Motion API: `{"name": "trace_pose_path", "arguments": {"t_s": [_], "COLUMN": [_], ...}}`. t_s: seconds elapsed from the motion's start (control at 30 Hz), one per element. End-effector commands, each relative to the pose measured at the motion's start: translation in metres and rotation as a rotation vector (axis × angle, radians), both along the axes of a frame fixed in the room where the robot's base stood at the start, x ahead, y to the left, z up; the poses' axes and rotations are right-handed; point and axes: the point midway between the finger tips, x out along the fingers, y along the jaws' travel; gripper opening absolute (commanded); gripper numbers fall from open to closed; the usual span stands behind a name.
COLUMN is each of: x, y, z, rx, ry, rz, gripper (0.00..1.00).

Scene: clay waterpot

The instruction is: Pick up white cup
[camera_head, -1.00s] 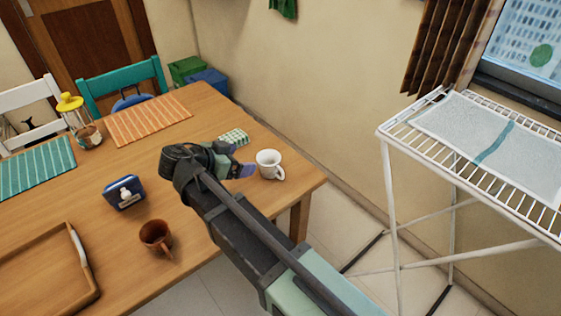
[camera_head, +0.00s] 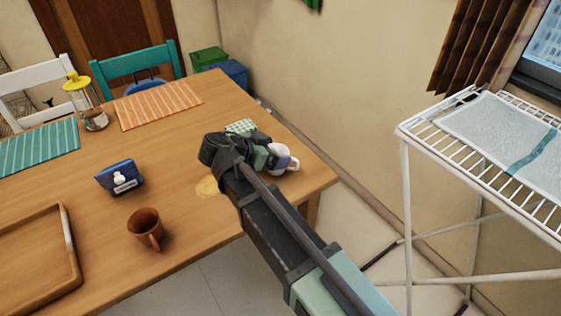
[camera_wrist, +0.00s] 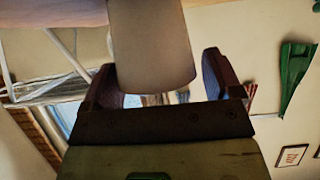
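The white cup (camera_head: 279,149) stands near the right edge of the wooden table, partly hidden behind my gripper (camera_head: 275,160). In the wrist view the cup (camera_wrist: 152,45) fills the space between the two fingers of my gripper (camera_wrist: 162,75). The fingers are apart, one on each side of the cup. A gap shows between the cup and the right finger; the left finger looks close to the cup, and I cannot tell if it touches.
A brown mug (camera_head: 144,226), a blue box (camera_head: 119,178) and a wooden tray (camera_head: 68,235) are left on the table (camera_head: 180,170). A checked cloth (camera_head: 240,126) lies behind my gripper. A white drying rack (camera_head: 405,180) stands at the right, apart from the table.

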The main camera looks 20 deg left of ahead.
Motion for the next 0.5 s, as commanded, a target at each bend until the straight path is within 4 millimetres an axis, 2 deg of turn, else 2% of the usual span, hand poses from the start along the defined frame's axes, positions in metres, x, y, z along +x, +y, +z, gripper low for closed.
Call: {"name": "trace_pose_path", "arguments": {"t_s": [0.03, 0.2, 0.5], "x": [0.0001, 0.0001, 0.0001], "y": [0.0001, 0.0001, -0.0001], "z": [0.0002, 0.0002, 0.0029], "rx": [0.0, 0.0, 0.0], "ry": [0.0, 0.0, 0.0], "rz": [0.0, 0.0, 0.0], "gripper": [0.76, 0.5, 0.49]}}
